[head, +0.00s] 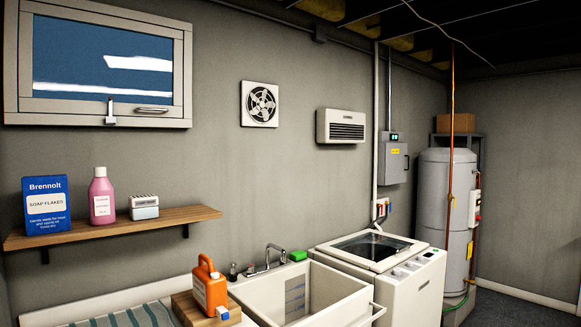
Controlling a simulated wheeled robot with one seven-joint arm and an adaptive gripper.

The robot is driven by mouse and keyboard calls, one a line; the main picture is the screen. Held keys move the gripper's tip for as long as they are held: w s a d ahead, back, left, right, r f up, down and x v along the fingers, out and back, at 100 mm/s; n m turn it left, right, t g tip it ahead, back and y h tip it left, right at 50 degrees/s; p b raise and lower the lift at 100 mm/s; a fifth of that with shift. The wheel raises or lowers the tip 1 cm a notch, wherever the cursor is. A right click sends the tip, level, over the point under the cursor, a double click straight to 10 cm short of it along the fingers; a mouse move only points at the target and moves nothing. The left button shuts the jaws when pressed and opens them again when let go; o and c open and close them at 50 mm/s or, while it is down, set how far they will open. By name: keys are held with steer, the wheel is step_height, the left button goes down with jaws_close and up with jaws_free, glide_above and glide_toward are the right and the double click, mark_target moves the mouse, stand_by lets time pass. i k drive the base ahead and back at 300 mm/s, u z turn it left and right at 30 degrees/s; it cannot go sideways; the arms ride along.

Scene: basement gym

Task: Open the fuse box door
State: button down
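A small grey metal fuse box (394,162) is mounted on the back wall, above the right end of the washing machine, in the head view. Its front door looks closed, with a yellow label on it and a small latch or handle at its right side. A small unit with green lights sits at its top, and a grey conduit runs up from it. My gripper and arm are not in this view.
Below stand a top-loading washing machine (421,283) and a white sink (280,303). A grey water tank (447,205) with a copper pipe (451,130) stands right of the fuse box. Floor shows at the right.

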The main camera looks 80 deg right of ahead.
mark_target(396, 169)
steer(key=z, duration=3.8)
steer(key=i, duration=1)
steer(key=z, duration=0.7)
steer(key=i, duration=1.65)
steer(key=z, duration=0.25)
steer(key=i, duration=1.65)
steer(key=u, duration=0.35)
steer(key=i, duration=1.6)
steer(key=u, duration=1.5)
steer(key=i, duration=1.2)
steer(key=u, duration=0.75)
